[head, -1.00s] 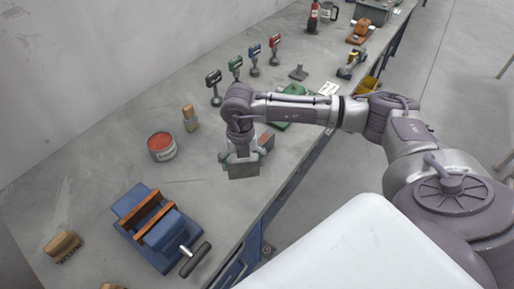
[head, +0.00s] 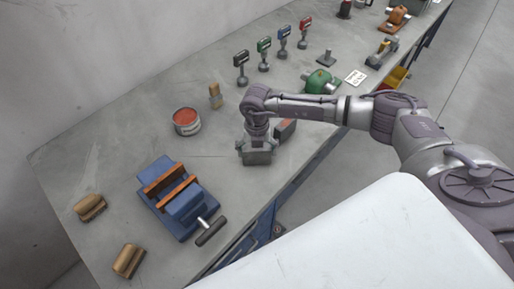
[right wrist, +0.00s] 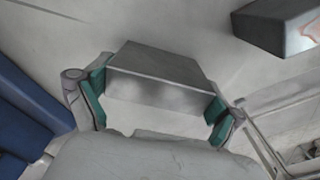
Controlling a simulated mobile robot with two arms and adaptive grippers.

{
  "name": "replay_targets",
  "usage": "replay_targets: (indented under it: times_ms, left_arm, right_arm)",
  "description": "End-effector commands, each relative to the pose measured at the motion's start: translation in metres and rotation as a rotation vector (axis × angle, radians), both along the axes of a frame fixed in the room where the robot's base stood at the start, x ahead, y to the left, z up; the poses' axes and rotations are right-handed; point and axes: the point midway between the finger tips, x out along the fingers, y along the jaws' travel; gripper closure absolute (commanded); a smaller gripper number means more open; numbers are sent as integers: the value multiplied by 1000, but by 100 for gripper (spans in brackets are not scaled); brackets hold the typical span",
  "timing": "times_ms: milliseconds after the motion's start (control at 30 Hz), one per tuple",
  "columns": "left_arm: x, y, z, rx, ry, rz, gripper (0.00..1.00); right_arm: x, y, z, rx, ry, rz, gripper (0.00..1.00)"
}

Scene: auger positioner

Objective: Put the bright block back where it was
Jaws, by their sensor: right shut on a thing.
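In the right wrist view the block (right wrist: 158,82) sits between the teal finger pads of the gripper (right wrist: 158,100). I cannot tell whether the block touches the bench. A second, darker block with a reddish mark (head: 286,130) stands just right of the gripper, partly hidden by it; it also shows in the right wrist view (right wrist: 278,24). My left gripper is not in view.
The blue vise (head: 187,204) stands left of the gripper on the grey bench (head: 120,165). A red-topped tin (head: 186,122), a brush (head: 215,96) and several coloured stands are behind. Two wooden brushes lie at the left.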

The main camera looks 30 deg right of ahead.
Motion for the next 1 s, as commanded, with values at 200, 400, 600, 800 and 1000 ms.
replay_targets:
  times_ms: [200,400,600,800,1000]
  left_arm:
    - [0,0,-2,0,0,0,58]
    - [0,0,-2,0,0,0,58]
    - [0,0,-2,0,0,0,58]
    - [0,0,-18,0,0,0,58]
    - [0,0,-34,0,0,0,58]
  right_arm:
    - [0,0,-2,0,0,0,0]
    - [0,0,-2,0,0,0,0]
    - [1,0,4,1,-3,0,0]
    - [2,0,36,1,-6,1,0]
    - [2,0,80,1,-6,0,0]
